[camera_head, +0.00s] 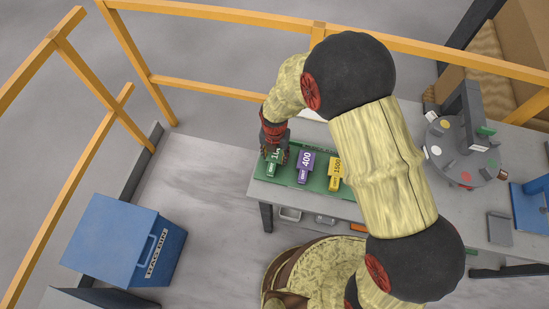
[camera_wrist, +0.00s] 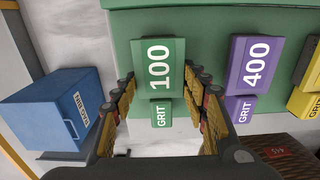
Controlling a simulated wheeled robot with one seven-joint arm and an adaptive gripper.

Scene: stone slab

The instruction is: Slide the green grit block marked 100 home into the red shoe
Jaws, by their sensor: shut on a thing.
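The green grit block marked 100 (camera_wrist: 160,65) is upright between my gripper's fingers (camera_wrist: 160,88) in the wrist view, and the fingers are shut on its sides. In the head view the block (camera_head: 274,160) is partly hidden by my gripper (camera_head: 273,140). It is still at the left end of the green rack (camera_head: 312,185). A round grey turntable (camera_head: 455,160) at the right carries several dark pieces and coloured dots. One dot is red (camera_head: 466,177); I cannot clearly make out the red shoe.
A purple block marked 400 (camera_head: 304,163) and a yellow block (camera_head: 336,168) stand to the right in the rack. A blue bin (camera_head: 125,240) stands on the floor at the left. A dark post (camera_head: 470,115) rises by the turntable. Yellow rails (camera_head: 215,88) run behind the table.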

